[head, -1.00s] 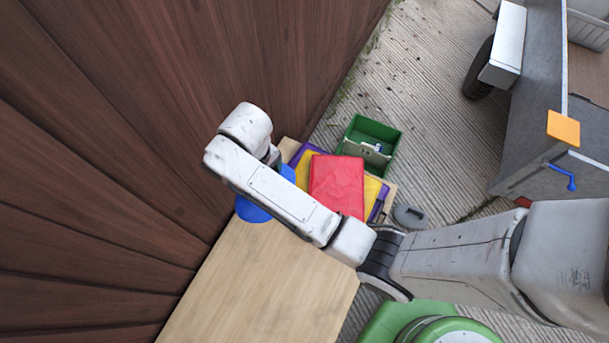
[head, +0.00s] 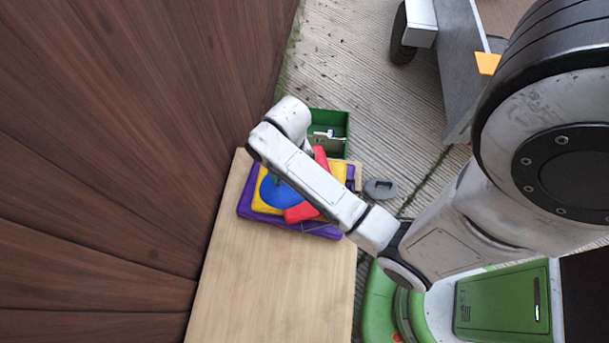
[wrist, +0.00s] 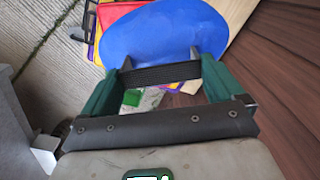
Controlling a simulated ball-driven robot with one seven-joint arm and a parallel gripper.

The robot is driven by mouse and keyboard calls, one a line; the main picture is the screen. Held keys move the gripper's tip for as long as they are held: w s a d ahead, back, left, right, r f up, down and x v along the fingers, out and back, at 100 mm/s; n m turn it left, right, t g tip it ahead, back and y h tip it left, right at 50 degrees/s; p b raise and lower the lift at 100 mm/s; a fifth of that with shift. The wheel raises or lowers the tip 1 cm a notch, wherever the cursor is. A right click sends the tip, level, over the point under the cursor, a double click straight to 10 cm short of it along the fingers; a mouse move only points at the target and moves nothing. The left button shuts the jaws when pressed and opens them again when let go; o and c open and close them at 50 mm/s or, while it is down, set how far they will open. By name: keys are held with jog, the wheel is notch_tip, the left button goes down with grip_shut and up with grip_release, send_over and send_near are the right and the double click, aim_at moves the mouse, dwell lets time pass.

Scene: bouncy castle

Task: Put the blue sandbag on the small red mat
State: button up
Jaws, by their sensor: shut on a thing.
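The blue sandbag (head: 283,194) is a flat rounded pad. It also shows in the wrist view (wrist: 165,38), at the tips of my gripper (wrist: 160,66), which is shut on it. In the head view the bag appears over the yellow mat and beside or partly over the small red mat (head: 300,213). I cannot tell whether it touches them. The red mat lies on the stack and is partly hidden by my arm; a corner shows in the wrist view (wrist: 116,13). My gripper is mostly hidden by my arm in the head view.
Under the red mat are a yellow mat (head: 262,203) and a larger purple mat (head: 248,213) on a wooden table (head: 265,285). A green crate (head: 341,123) stands behind the table. A grey weight-like object (head: 380,188) lies to the right. A brown wall rises on the left.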

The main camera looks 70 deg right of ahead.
jog(key=s+d+f+m+b, duration=0.1)
jog(key=s+d+m, duration=0.15)
jog(key=s, duration=0.45)
jog(key=s+d+f+m+b, duration=0.1)
jog(key=s+d+m, duration=0.1)
jog(key=s+m, duration=0.3)
jog(key=shift+n, duration=0.55)
jog(key=w+d+f, duration=0.1)
jog(key=w, duration=0.1)
jog(key=w+d+f, duration=0.1)
jog(key=w+f, duration=0.1)
jog(key=w+d+f+p, duration=0.1)
jog(key=w, duration=0.2)
jog(key=shift+d+f, duration=0.25)
jog(key=shift+d, duration=0.1)
jog(key=w+d+f, duration=0.1)
jog(key=w+f, duration=0.3)
jog(key=f, duration=0.4)
jog(key=shift+d+f+b, duration=0.35)
jog(key=shift+d+b, duration=0.05)
jog(key=shift+b, duration=0.05)
jog(key=shift+w+f, duration=0.1)
jog(key=o, duration=1.7)
